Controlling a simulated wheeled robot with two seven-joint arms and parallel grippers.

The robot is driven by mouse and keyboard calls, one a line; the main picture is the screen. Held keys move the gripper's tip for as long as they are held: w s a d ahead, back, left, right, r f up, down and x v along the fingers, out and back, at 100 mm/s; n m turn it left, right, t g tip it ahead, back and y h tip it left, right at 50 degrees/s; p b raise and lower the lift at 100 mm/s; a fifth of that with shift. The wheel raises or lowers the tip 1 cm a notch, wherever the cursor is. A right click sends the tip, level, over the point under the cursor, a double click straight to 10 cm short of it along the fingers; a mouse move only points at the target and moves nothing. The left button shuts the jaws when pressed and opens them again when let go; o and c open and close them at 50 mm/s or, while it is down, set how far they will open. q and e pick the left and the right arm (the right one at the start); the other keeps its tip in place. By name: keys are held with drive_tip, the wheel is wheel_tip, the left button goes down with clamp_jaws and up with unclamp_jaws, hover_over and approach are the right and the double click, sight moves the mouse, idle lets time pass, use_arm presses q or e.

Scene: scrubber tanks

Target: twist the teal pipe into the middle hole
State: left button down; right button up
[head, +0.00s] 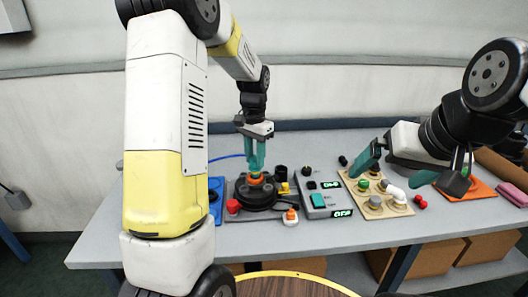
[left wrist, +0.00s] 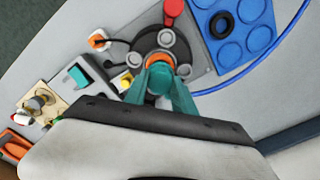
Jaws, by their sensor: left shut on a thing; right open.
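The teal pipe (left wrist: 160,72) is between the teal fingers of my left gripper (head: 255,165), which is shut on it and points down. They are over the middle of a black round base (head: 258,196) on the grey plate. An orange ring (head: 257,180) shows right beneath the fingertips. In the left wrist view the orange ring (left wrist: 159,57) appears around the pipe's end. The middle hole is hidden, so I cannot tell how deep the pipe sits. My right gripper (head: 390,177) is open and empty above the beige board.
A blue tray (left wrist: 240,35) stands beside the base, near a red knob (head: 232,206). A grey control box (head: 325,200) with green displays is to the right. Further right are the beige board (head: 392,210) with knobs and pipes, and an orange board (head: 478,188).

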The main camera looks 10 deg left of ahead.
use_arm(q)
drive_tip(key=shift+f, duration=1.25)
idle(1.3)
drive_tip(key=shift+c, duration=0.4)
unclamp_jaws()
idle(0.4)
drive_tip(key=shift+r, duration=3.55)
